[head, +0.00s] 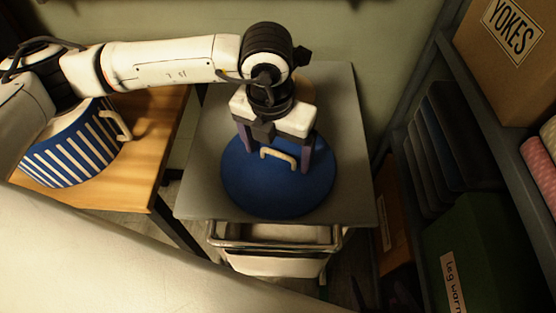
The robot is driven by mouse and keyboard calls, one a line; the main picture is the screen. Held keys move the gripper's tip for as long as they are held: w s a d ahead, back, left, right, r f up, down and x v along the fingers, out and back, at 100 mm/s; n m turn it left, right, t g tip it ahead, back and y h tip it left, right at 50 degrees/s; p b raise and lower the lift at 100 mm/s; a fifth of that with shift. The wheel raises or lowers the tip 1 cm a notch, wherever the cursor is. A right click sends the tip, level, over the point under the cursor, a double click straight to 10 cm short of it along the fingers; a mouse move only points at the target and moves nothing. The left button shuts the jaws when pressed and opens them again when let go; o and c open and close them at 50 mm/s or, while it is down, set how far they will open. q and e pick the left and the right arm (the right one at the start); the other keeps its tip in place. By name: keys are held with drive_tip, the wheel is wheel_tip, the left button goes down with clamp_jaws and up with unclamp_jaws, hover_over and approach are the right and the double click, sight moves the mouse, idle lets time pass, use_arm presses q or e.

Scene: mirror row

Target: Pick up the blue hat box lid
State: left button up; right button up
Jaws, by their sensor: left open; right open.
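The blue hat box lid (275,195) is a round blue disc with a pale arched handle (279,156) at its middle. It lies on the grey top of a small cart (205,198) in the head view. My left gripper (277,168) is over the lid, pointing down and open, with one finger on each side of the handle. The fingers do not appear closed on it. My arm hides the back edge of the lid. My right gripper is not in view.
A blue and white striped hat box (78,150) stands on a wooden table (150,135) at the left. A shelf at the right holds a box marked YOKES (510,45) and a green box (475,245). A round tan thing (304,88) sits behind my gripper.

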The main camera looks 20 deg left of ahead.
use_arm(q)
drive_tip(key=c, duration=1.2)
